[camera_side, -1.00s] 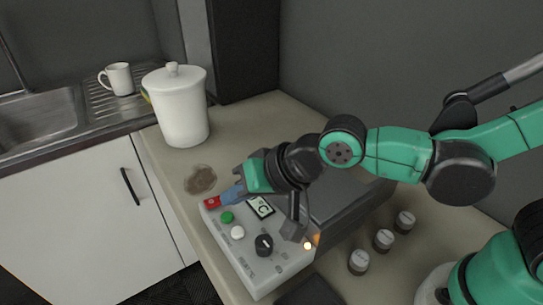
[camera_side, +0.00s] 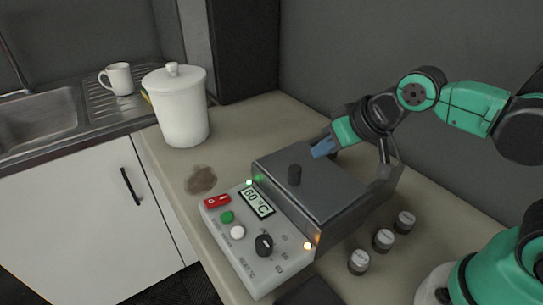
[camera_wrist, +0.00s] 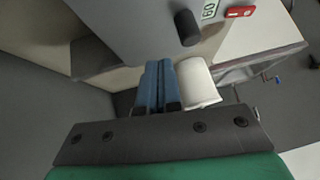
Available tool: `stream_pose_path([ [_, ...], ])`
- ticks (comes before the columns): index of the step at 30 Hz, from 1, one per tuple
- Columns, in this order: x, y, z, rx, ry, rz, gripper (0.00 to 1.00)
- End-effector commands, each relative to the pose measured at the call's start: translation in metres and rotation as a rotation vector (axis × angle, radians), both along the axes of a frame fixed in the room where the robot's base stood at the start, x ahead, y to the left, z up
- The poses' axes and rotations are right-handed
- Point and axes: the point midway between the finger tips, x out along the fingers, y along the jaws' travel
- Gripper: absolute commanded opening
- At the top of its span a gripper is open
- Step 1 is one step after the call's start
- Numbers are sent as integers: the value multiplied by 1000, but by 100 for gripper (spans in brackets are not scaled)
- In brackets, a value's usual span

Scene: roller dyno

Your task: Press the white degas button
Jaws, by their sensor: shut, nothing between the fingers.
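The white button (camera_side: 238,232) is round and sits on the grey control panel (camera_side: 258,280) of the bath unit, just below a green button (camera_side: 227,217). My gripper (camera_side: 322,148) has blue fingers, is shut and empty, and is above the far side of the unit's dark lid (camera_side: 325,190), well apart from the white button. In the wrist view the shut fingers (camera_wrist: 160,85) show beside the white canister (camera_wrist: 198,85); the white button is not visible there.
A red switch (camera_side: 217,201), a display (camera_side: 257,203) reading 60 °C and a black dial (camera_side: 264,245) share the panel. A dark knob (camera_side: 294,174) stands up from the lid. Small capped jars (camera_side: 383,240) stand at right. A white canister (camera_side: 181,108) stands behind.

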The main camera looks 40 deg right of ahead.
Motion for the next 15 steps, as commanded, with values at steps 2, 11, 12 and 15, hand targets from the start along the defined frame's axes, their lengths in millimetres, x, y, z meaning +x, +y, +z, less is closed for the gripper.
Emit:
stream_pose_path([
  [2,-9,-21,0,-56,14,-9,0],
  [11,-21,-42,1,-126,36,3,0],
  [12,-21,-42,1,-126,36,2,0],
  [15,-21,-41,1,-125,35,3,0],
])
